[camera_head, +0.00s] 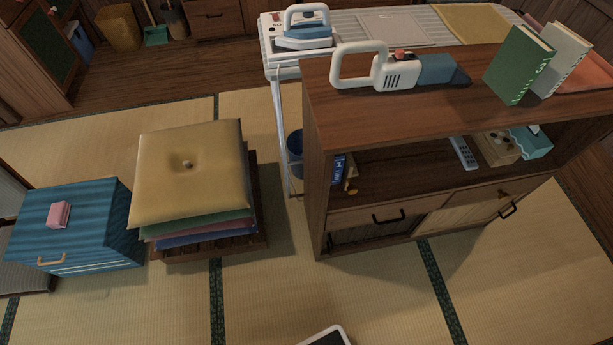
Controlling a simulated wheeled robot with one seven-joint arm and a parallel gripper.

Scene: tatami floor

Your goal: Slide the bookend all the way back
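I cannot pick out a bookend with certainty. On top of the brown wooden cabinet (450,120), a green book (518,65) and a white book (562,60) stand, leaning, at the right end. A bookend beside them cannot be made out. On the open shelf below, a small blue item (339,168) stands at the left end with yellowish pieces by it, too small to identify. My gripper is not in view.
A handheld vacuum (400,72) lies on the cabinet top's left half. The shelf holds a remote (463,153) and tissue box (533,142). An iron (304,28) stands behind. Stacked cushions (190,175) and a blue chest (75,225) stand left. Front tatami is mostly clear.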

